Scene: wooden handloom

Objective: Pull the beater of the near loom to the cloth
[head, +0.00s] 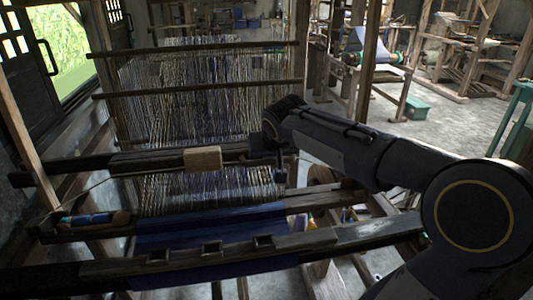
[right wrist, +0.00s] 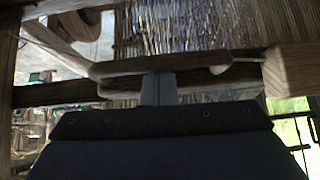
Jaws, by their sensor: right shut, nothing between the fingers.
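The near loom's beater (head: 140,161) is a dark wooden bar across the warp, with a pale wooden block (head: 202,158) at its middle. Blue cloth (head: 205,226) lies nearer to me, and a band of reed and warp threads shows between it and the beater. My right gripper (head: 281,172) points down at the right part of the beater. In the right wrist view its shut fingers (right wrist: 158,88) overlap a wooden bar (right wrist: 200,64); I cannot tell whether they touch it. Nothing is between the fingers. My left gripper is not in view.
A front beam (head: 100,268) with square slots crosses below the cloth. A blue shuttle-like item (head: 85,219) lies at the left. Upper bars (head: 190,90) and warp threads stand behind the beater. Another loom (head: 375,58) and a green box (head: 418,108) stand beyond open floor.

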